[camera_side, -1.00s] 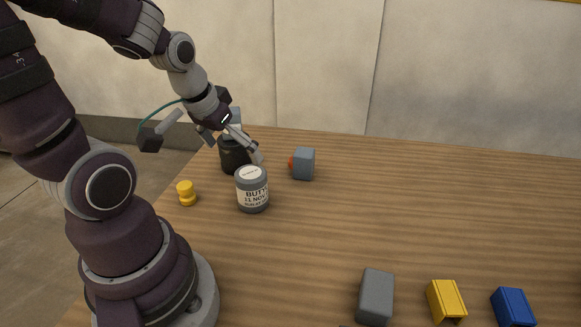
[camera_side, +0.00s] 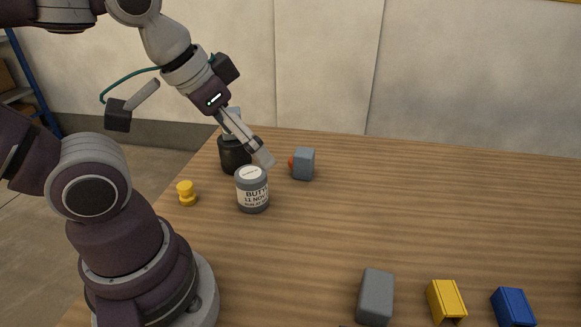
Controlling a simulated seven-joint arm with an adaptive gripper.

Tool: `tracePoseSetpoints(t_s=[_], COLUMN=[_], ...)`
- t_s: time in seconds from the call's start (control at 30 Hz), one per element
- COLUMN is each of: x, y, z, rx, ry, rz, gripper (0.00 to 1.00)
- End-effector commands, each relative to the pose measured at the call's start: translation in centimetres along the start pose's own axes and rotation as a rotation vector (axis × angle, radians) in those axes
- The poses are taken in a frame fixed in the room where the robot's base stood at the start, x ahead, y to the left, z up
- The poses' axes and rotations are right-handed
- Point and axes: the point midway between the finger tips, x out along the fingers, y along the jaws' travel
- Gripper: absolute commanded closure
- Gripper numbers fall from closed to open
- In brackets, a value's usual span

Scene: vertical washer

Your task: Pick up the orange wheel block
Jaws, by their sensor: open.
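A small orange piece (camera_side: 291,162), likely the orange wheel block, shows at the left side of a grey-blue block (camera_side: 304,164) on the wooden table. Most of it is hidden, so its shape cannot be told, nor whether it touches the grey-blue block. My gripper (camera_side: 263,159) points down and to the right, open, a little left of the orange piece and just above the labelled grey can in the picture. I see nothing held in it.
The labelled grey can (camera_side: 252,192) stands in front of a black container (camera_side: 233,154), partly covered by my gripper. A yellow spool-shaped piece (camera_side: 186,193) is left. Grey (camera_side: 375,297), yellow (camera_side: 446,301) and blue (camera_side: 513,307) blocks lie at the front. The table's right middle is clear.

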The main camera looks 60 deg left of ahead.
Motion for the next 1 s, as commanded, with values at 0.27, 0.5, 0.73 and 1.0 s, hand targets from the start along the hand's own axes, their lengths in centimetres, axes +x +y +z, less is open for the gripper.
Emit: tracePoseSetpoints(t_s=[0.27, 0.5, 0.73, 1.0], x=[0.0, 0.0, 0.0, 1.1], y=[0.0, 0.0, 0.0, -1.7], z=[0.0, 0.0, 0.0, -3.6], rx=[0.0, 0.0, 0.0, -0.137], ry=[0.0, 0.0, 0.0, -0.033], rz=[0.0, 0.0, 0.0, -0.043], gripper=[0.05, 0.21, 0.22, 0.22])
